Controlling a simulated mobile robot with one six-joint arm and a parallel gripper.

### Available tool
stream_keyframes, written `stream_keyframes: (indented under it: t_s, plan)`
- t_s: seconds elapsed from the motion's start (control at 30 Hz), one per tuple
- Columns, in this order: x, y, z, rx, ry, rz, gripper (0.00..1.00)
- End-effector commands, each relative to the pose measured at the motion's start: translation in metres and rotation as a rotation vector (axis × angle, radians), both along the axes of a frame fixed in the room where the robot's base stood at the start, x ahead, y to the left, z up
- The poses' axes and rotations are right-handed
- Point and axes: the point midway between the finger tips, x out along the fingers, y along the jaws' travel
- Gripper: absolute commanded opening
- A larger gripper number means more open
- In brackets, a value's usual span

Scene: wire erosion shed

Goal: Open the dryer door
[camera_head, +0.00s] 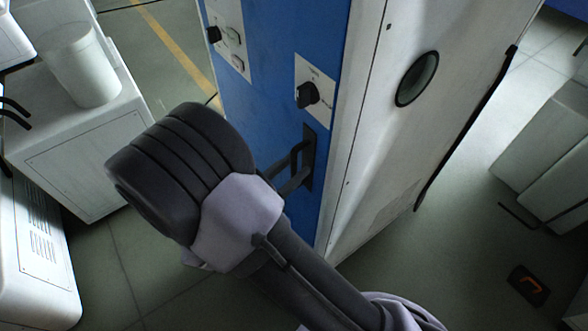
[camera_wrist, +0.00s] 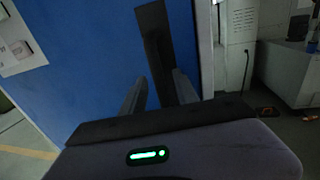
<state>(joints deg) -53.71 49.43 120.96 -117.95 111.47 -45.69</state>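The dryer appears to be the tall cabinet with a blue front (camera_head: 270,110), which also fills much of the wrist view (camera_wrist: 85,60). Its door looks shut, with no gap visible. A dark upright handle (camera_head: 309,145) is on the blue face near its right edge; it also shows in the wrist view (camera_wrist: 153,30). My gripper (camera_head: 291,170) reaches to the handle from the left. In the wrist view my gripper's fingers (camera_wrist: 160,92) are apart, one on each side of the handle's lower part. I cannot tell whether they touch it.
Black knobs on white plates (camera_head: 308,94) are above the handle. The cabinet's white side (camera_head: 385,130) has a round dark port (camera_head: 417,79). A white bin (camera_head: 80,65) stands on a pale cabinet at left. Pale boxes (camera_head: 545,150) stand at right.

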Motion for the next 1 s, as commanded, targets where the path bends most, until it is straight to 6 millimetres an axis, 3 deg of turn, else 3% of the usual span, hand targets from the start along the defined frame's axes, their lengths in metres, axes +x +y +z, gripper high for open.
stream_keyframes:
  t_s: [0.37, 0.5, 0.57, 1.0]
  plan:
    - [0.0055, -0.0058, 0.0004, 0.0, 0.0, 0.001, 0.36]
    - [0.0055, -0.0057, 0.0004, 0.0, 0.0, 0.0, 0.09]
    - [0.0054, -0.0056, 0.0004, 0.0, 0.0, 0.0, 0.0]
    - [0.0053, -0.0056, 0.0002, 0.0, 0.0, 0.0, 0.0]
